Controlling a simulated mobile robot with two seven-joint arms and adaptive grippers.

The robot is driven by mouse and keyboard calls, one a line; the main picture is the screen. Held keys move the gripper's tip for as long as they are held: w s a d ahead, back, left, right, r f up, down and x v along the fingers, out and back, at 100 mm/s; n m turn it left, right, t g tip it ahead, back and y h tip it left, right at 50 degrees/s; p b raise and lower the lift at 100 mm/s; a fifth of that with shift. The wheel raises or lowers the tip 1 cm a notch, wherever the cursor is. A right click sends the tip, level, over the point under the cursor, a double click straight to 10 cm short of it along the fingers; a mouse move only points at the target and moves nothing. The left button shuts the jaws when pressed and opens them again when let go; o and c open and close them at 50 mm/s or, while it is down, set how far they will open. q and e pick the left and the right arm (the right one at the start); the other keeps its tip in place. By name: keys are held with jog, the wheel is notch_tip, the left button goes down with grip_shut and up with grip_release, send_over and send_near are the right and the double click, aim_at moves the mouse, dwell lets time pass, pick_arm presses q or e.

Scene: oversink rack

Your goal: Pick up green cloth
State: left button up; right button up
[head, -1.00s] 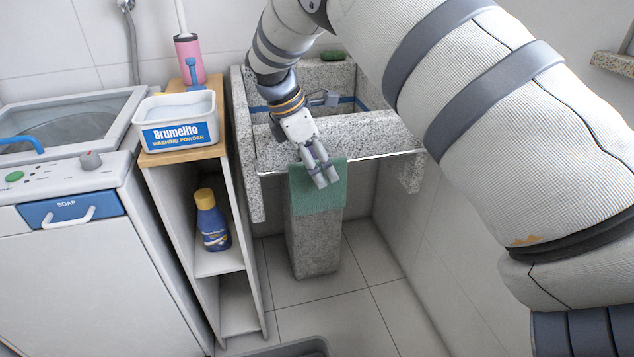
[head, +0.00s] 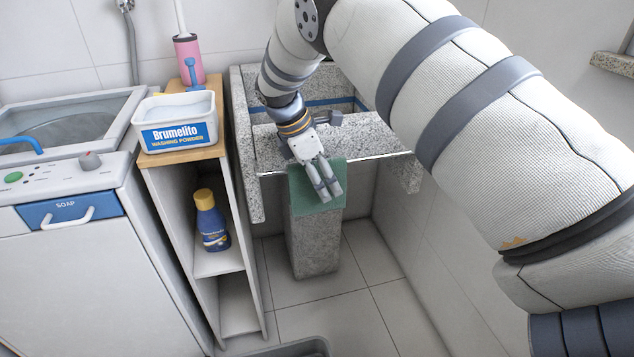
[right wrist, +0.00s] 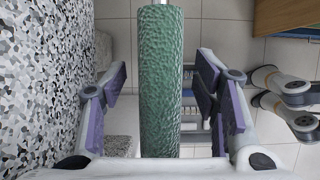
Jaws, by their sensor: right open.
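The green cloth (head: 305,200) hangs over the front edge of the granite sink (head: 270,150) in the head view. In the right wrist view the cloth (right wrist: 161,85) runs upright through the middle of the picture, seen along its edge. My right gripper (head: 331,193) is over the cloth in the head view, fingers pointing down. In the right wrist view its open fingers (right wrist: 163,95) stand on either side of the cloth, with a gap on both sides. My left gripper is in neither view.
A narrow shelf (head: 205,265) left of the sink carries a washing powder tub (head: 176,122) and a blue bottle (head: 211,220). A washing machine (head: 85,255) stands further left.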

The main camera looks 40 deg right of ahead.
jog(key=c, duration=1.2)
jog(key=shift+c, duration=0.2)
